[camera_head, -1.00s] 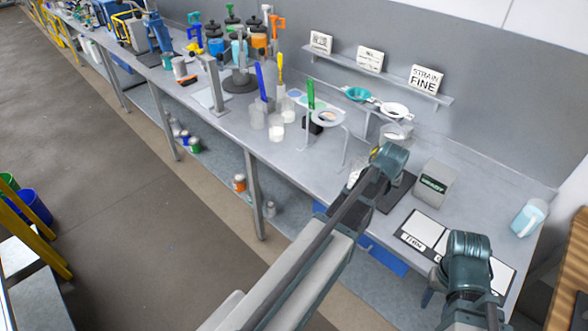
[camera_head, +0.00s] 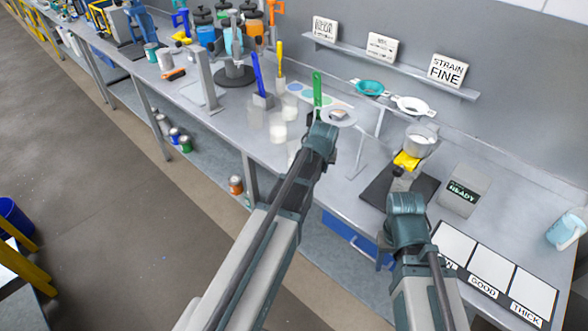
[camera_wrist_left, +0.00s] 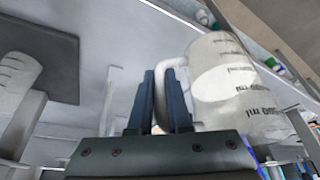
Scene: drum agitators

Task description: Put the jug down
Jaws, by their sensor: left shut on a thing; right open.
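The jug (camera_wrist_left: 235,85) is a pale, translucent measuring jug with dark ml markings. In the left wrist view my left gripper (camera_wrist_left: 160,92) is shut on its handle, and the jug body lies right of the fingers. In the head view my left gripper (camera_head: 318,143) is over the bench by the white ring stand; a pale part of the jug (camera_head: 293,152) shows left of it, the rest hidden. I cannot tell whether its base touches the bench. My right gripper (camera_head: 402,182) is open over the dark mat (camera_head: 376,190), its fingers partly hidden by the wrist.
A clear cup (camera_head: 421,140) with a yellow piece (camera_head: 406,161) stands above the mat. A READY box (camera_head: 464,190), labelled cards (camera_head: 484,286) and a blue-white jug (camera_head: 566,230) are to the right.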

